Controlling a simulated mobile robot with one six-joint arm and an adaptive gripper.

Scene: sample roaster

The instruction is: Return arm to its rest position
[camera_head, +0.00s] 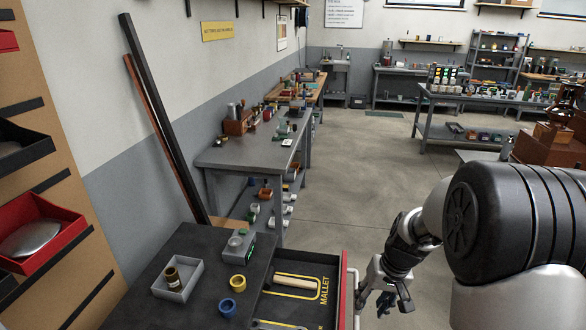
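My arm (520,215) comes in from the right edge and bends down toward the lower middle of the head view. My gripper (395,303) hangs at its end, pointing down, just right of the tool cart's red drawer edge and pale handle. Its dark fingertips stand apart with nothing visible between them. The gripper looks clear of the cart, though the exact gap is hard to judge.
The dark cart top (205,255) holds a grey tray (178,279) with a small jar, a yellow ring (238,283) and a small scale (240,246). A mallet (297,282) lies in the open drawer. A workbench (250,155) lines the left wall. The middle floor is clear.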

